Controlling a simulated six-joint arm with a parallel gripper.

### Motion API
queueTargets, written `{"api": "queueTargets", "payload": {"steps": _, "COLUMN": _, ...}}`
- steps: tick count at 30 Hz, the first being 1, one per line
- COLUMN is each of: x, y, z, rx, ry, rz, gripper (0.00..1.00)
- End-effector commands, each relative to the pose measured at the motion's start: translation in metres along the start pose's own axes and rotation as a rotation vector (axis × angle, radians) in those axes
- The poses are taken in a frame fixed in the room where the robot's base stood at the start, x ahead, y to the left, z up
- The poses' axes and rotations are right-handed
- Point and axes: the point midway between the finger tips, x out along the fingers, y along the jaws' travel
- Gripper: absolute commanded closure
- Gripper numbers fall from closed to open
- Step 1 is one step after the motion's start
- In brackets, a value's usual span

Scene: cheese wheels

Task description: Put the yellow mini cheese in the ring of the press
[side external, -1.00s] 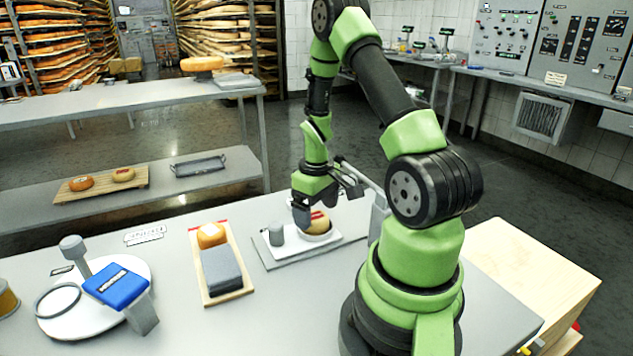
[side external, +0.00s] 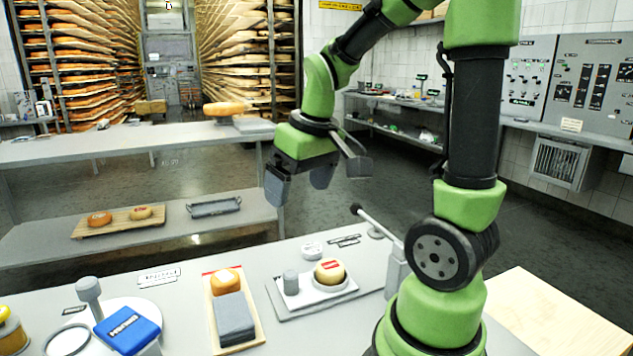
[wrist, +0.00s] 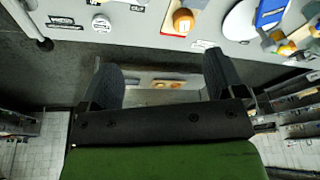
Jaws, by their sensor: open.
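The yellow mini cheese (side external: 329,269), with a red label on top, sits flat in the white ring (side external: 345,287) of the press in the side view. The ring stands on a grey plate (side external: 289,310) beside a small grey cylinder (side external: 290,282). The press lever (side external: 376,224) slants up to the left, to the right of the cheese. My gripper (side external: 299,184) is open and empty, well above and to the left of the cheese. In the wrist view its two fingers (wrist: 163,82) stand wide apart with nothing held.
An orange cheese (side external: 225,281) and a grey block (side external: 234,318) lie on a wooden board (side external: 257,333). A blue block (side external: 128,329) is at the front left. Behind, a lower shelf holds two cheeses on a board (side external: 120,222). The air around my gripper is clear.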

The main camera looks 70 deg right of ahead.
Motion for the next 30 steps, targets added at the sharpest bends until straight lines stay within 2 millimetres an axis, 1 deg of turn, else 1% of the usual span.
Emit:
{"api": "queueTargets", "payload": {"steps": 1, "x": -0.017, "y": -0.019, "z": 0.007, "rx": -0.008, "ry": 0.058, "rz": -0.029, "gripper": 0.12}}
{"api": "queueTargets", "payload": {"steps": 3, "x": -0.036, "y": -0.042, "z": 0.022, "rx": 0.003, "ry": 0.117, "rz": -0.081, "gripper": 0.12}}
{"api": "queueTargets", "payload": {"steps": 6, "x": -0.057, "y": -0.065, "z": 0.045, "rx": 0.017, "ry": 0.185, "rz": -0.165, "gripper": 0.12}}
{"api": "queueTargets", "payload": {"steps": 9, "x": -0.07, "y": -0.079, "z": 0.065, "rx": 0.027, "ry": 0.227, "rz": -0.243, "gripper": 0.12}}
{"api": "queueTargets", "payload": {"steps": 12, "x": -0.078, "y": -0.087, "z": 0.08, "rx": 0.037, "ry": 0.248, "rz": -0.301, "gripper": 0.12}}
{"api": "queueTargets", "payload": {"steps": 15, "x": -0.081, "y": -0.09, "z": 0.087, "rx": 0.043, "ry": 0.257, "rz": -0.331, "gripper": 0.12}}
{"api": "queueTargets", "payload": {"steps": 30, "x": -0.082, "y": -0.09, "z": 0.089, "rx": 0.047, "ry": 0.259, "rz": -0.337, "gripper": 0.12}}
